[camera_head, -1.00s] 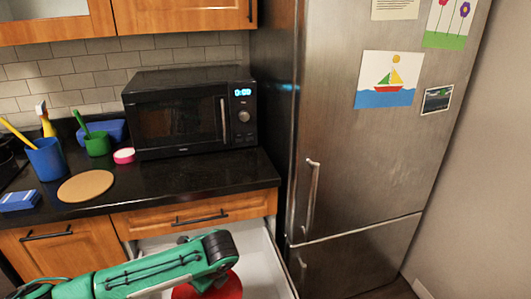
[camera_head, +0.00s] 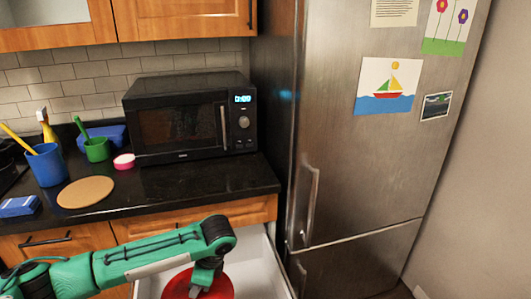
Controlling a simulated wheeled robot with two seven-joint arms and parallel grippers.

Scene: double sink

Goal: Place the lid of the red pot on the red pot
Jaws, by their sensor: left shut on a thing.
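A round red lid (camera_head: 224,288) shows at the bottom of the view, over the white inside of an open drawer. My left arm comes in from the left, and its gripper (camera_head: 202,285) points down at the middle of the lid and is shut on it. The fingertips and the lid's handle are mostly hidden. I cannot tell whether the lid touches the drawer floor. No red pot is in view. My right gripper is not in view.
The open white drawer (camera_head: 262,265) is under the black counter (camera_head: 200,180). The counter holds a microwave (camera_head: 185,120), a cork mat (camera_head: 86,191), a blue cup (camera_head: 46,165) and a green cup (camera_head: 97,149). A steel fridge (camera_head: 340,170) stands right of the drawer.

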